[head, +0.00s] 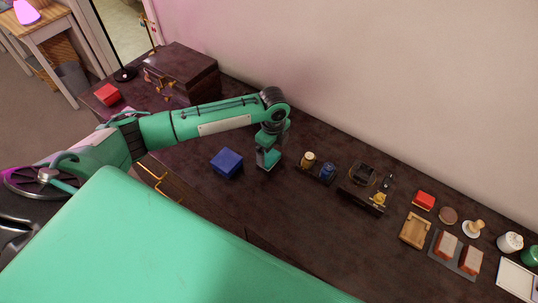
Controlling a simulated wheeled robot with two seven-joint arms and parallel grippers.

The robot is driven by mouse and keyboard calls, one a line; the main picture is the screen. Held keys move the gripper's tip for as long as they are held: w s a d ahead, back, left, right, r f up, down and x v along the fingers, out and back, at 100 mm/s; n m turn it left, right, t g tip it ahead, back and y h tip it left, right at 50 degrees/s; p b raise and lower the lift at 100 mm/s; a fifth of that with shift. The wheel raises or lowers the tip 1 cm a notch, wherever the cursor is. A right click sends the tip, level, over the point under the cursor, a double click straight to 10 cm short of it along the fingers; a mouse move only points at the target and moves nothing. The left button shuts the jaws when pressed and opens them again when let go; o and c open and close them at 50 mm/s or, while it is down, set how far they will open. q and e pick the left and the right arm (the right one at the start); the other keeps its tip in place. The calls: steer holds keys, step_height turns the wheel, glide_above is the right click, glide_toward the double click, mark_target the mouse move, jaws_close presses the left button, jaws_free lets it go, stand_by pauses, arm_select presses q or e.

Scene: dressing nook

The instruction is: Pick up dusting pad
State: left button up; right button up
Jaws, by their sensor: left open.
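My left gripper (267,160) points down over the dark dresser top (300,215), just right of a blue box (227,162). It is open, and nothing shows between its fingers. The fingertips are small and partly hidden by the gripper body. I cannot identify the dusting pad with certainty. A small round brownish disc (448,214) on the right part of the dresser may be it, well away from my left gripper. My right gripper is not in view.
A dark tray (318,174) with small bottles and a dark stand (361,200) lie right of the gripper. Further right are a red box (424,200), a wooden tray (415,230) and a white jar (510,242). A dark chest (185,72) stands far left. The front middle is clear.

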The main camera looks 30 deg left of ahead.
mark_target(272, 157)
arm_select(q)
step_height(272, 157, down, 2)
steer(key=shift+s+a+f, duration=0.1)
steer(key=shift+s+f, duration=0.05)
steer(key=shift+f, duration=0.55)
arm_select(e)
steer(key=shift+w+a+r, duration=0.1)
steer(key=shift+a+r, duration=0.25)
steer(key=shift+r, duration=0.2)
arm_select(q)
steer(key=shift+c, duration=0.2)
steer(key=c, duration=1)
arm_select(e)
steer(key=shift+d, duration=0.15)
arm_select(q)
steer(key=shift+r, duration=0.2)
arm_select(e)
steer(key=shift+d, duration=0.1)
arm_select(q)
steer(key=shift+r, duration=0.25)
step_height(272, 157, up, 19)
steer(key=b, duration=0.2)
steer(key=shift+r+b, duration=0.15)
steer(key=shift+b, duration=0.2)
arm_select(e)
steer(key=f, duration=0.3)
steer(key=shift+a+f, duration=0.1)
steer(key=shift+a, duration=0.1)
